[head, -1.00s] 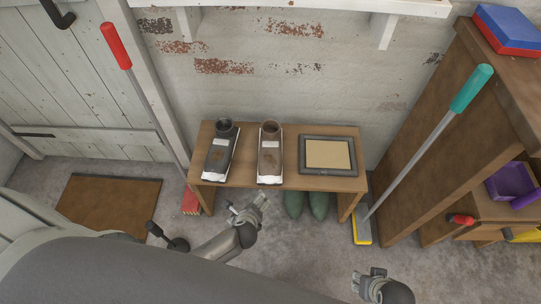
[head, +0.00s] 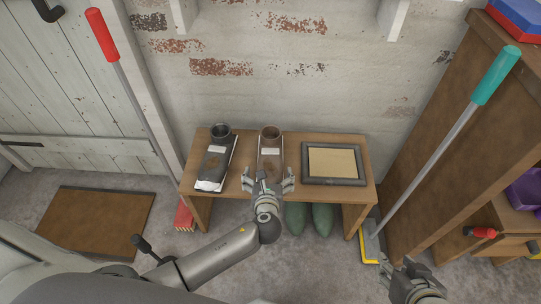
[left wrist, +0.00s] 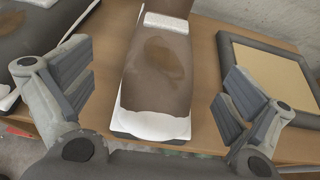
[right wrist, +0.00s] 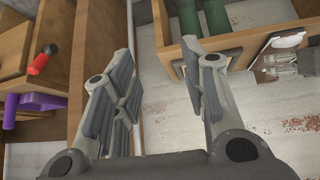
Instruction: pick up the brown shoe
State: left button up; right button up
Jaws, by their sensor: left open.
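The brown shoe (head: 270,140), with a white toe, stands on the wooden bench (head: 348,192), between a dark grey shoe (head: 214,160) and a framed tray. My left gripper (head: 268,180) is open at the bench's front edge, before the brown shoe's toe, and covers part of it in the head view. In the left wrist view the brown shoe (left wrist: 158,75) lies between the two spread fingers, further out, with clear space on both sides and its toe toward me. My right gripper (right wrist: 158,70) is open and empty, low at the right in the head view.
The grey-framed tray (head: 305,165) lies on the bench right of the brown shoe. Green boots (head: 322,218) stand beneath. A teal-handled broom (head: 440,150) leans at the right by a wooden cabinet (head: 430,160). A doormat (head: 95,222) lies at the left.

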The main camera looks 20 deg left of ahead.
aim_at(270, 161)
pick_arm(q)
jog(key=x, duration=0.2)
jog(key=shift+w+f+b, duration=0.2)
jog(key=shift+w+b, duration=0.1)
jog(key=shift+b, duration=0.1)
jog(key=b+x, duration=0.2)
jog(key=x, duration=0.2)
jog(key=shift+w, duration=0.5)
jog(key=c, duration=1.3)
pick_arm(e)
jog(key=w+a+r+t+y, duration=0.2)
jog(key=w+a+r+t, duration=0.2)
jog(key=w+r+t, duration=0.5)
notch_tip(270, 161, up, 4)
jog(key=shift+w+a+f+y, duration=0.1)
jog(key=shift+w+a+y, duration=0.1)
jog(key=shift+y, duration=0.2)
pick_arm(q)
jog(key=shift+o, duration=0.2)
